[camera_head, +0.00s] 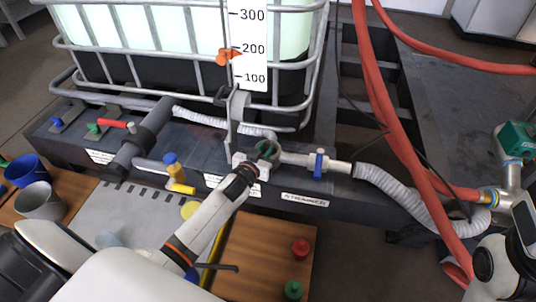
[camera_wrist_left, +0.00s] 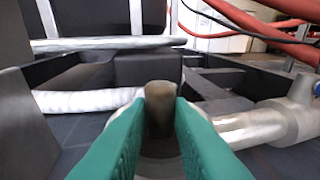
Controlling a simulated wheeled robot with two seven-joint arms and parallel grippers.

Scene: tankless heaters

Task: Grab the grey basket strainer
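A grey-brown round post (camera_wrist_left: 160,105), which looks like the grey basket strainer's upright part, stands in a pale ring-like fitting on the pipe line in the left wrist view. My left gripper (camera_wrist_left: 161,112) has its teal fingers on both sides of it, with no gap showing, so it looks shut on the post. In the head view my left gripper (camera_head: 266,150) is at the pipe fitting behind the bench's front edge, and it mostly hides the strainer. My right gripper (camera_head: 517,138) is at the right edge, teal fingers away from the strainer; its opening is unclear.
A pipe with a blue-handled valve (camera_head: 319,163) runs right from the fitting to a ribbed grey hose (camera_head: 400,194). Red hoses (camera_head: 375,80) cross the right side. A caged tank (camera_head: 180,60) stands behind. A wooden board (camera_head: 262,255) holds red and green knobs in front.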

